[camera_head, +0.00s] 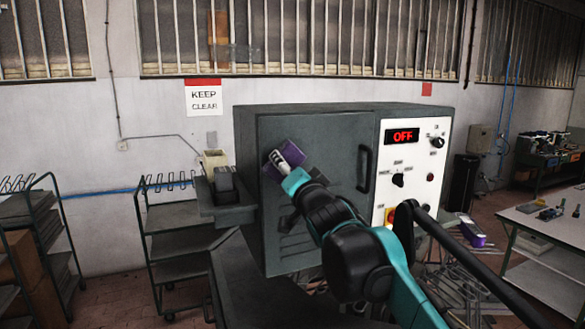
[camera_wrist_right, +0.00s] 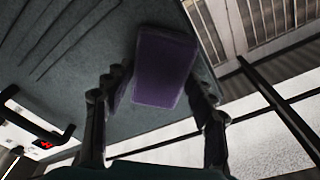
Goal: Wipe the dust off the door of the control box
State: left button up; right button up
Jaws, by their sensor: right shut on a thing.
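The control box (camera_head: 415,113) is a dark grey-green cabinet with its door (camera_head: 310,140) shut, a dark handle (camera_head: 363,168) at the door's right side. My right gripper (camera_head: 283,166) is in front of the door's upper left part, shut on a purple block (camera_head: 292,152). The block also shows between the fingers in the right wrist view (camera_wrist_right: 165,68), at or very near the door face; contact cannot be told. My arm hides the door's lower middle. I cannot make out dust clearly on the door. My left gripper is not in view.
A white control panel (camera_head: 410,165) with a red OFF display (camera_head: 405,136) and knobs is right of the door. A small side shelf (camera_head: 228,214) holding a tape-like roll (camera_head: 213,161) juts out at the box's left. A trolley (camera_head: 178,220) stands farther left.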

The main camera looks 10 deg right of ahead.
jog(key=shift+s+d, duration=0.2)
jog(key=shift+s, duration=0.75)
jog(key=shift+s+d, duration=0.2)
jog(key=shift+s, duration=0.75)
jog(key=shift+s+d, duration=0.2)
jog(key=shift+s, duration=0.75)
jog(key=s, duration=0.3)
jog(key=shift+d, duration=0.3)
jog(key=shift+w, duration=0.1)
jog(key=shift+f, duration=0.1)
